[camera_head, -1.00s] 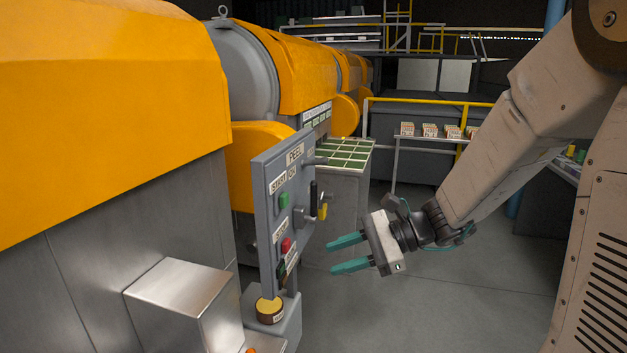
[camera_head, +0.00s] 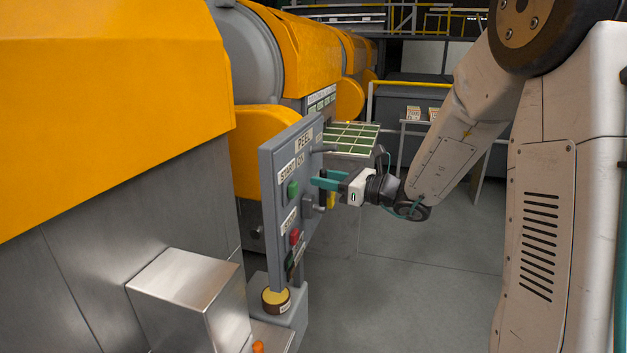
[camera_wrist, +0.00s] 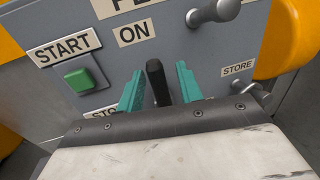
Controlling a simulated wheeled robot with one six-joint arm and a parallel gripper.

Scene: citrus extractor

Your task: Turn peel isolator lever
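The grey panel (camera_head: 268,190) carries a PEEL label (camera_head: 304,141), which is partly cut off in the wrist view. In the wrist view a black lever handle (camera_wrist: 157,82) stands upright below the ON label (camera_wrist: 136,32). My gripper (camera_wrist: 158,88) is open, with one teal finger on each side of the black handle. A gap shows on both sides, so the fingers appear apart from it. In the head view my gripper (camera_head: 325,180) is at the panel's face and hides most of the lever.
A green START button (camera_wrist: 80,80) is left of the fingers. A grey knob (camera_wrist: 214,12) sticks out above right, and a metal peg (camera_wrist: 252,92) is by the STORE label. A red button (camera_head: 295,237) is lower on the panel. The floor at right is clear.

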